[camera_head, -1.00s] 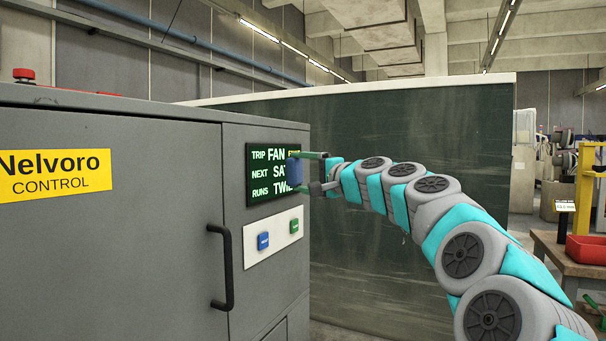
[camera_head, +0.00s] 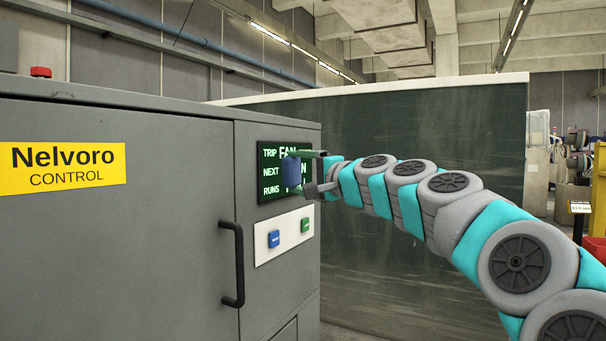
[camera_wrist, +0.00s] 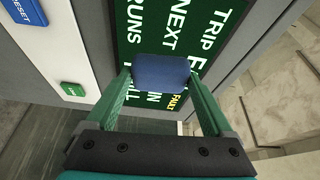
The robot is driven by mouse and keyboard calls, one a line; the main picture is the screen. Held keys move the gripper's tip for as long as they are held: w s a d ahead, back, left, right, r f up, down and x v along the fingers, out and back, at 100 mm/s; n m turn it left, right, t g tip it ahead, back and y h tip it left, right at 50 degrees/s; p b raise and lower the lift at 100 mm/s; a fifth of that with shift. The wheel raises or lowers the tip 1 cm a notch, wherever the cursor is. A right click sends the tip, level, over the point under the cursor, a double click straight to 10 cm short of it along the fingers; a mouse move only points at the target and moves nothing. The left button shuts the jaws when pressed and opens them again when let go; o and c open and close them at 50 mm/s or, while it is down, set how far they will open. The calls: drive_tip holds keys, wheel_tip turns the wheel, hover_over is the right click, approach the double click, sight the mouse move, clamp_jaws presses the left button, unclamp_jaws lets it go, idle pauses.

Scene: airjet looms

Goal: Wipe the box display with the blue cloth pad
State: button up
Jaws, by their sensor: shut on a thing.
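My gripper (camera_head: 302,172) is shut on the blue cloth pad (camera_head: 291,172) in front of the display's right half, covering part of the lettering. In the wrist view the pad (camera_wrist: 161,72) sits between the two green fingers, over the display (camera_wrist: 170,30), with TRIP, NEXT and RUNS readable and a yellow FAULT word beside the pad. I cannot tell whether the pad touches the display.
Below the display, a white plate (camera_head: 263,254) carries a blue button (camera_head: 273,239) and a green button (camera_head: 305,225). A black door handle (camera_head: 238,265) sticks out to the left. A dark green partition (camera_head: 400,260) stands behind my arm.

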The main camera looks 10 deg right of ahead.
sight(304, 169)
drive_tip(key=shift+s+a+r, duration=0.1)
drive_tip(key=shift+s+a, duration=0.35)
drive_tip(key=shift+s, duration=0.15)
drive_tip(key=shift+s+a, duration=0.4)
drive_tip(key=shift+s, duration=0.2)
drive_tip(key=shift+s+a, duration=0.45)
drive_tip(key=shift+s, duration=0.1)
drive_tip(key=shift+d, duration=0.1)
drive_tip(key=shift+w+d, duration=0.5)
drive_tip(key=shift+w, duration=0.2)
drive_tip(key=shift+w+d, duration=0.3)
drive_tip(key=shift+w, duration=0.2)
drive_tip(key=shift+w+d, duration=0.3)
drive_tip(key=shift+w, duration=0.2)
drive_tip(key=shift+w+d+p, duration=0.35)
drive_tip(key=shift+w+d, duration=0.2)
drive_tip(key=shift+w, duration=0.1)
drive_tip(key=shift+w+d+p, duration=0.25)
drive_tip(key=shift+w+d, duration=0.35)
drive_tip(key=shift+w, duration=0.25)
drive_tip(key=shift+w+d+p, duration=0.25)
drive_tip(key=shift+w+d, duration=0.35)
drive_tip(key=shift+w, duration=0.3)
drive_tip(key=shift+w+d+p, duration=0.25)
drive_tip(key=shift+w+d, duration=0.35)
drive_tip(key=shift+w, duration=0.25)
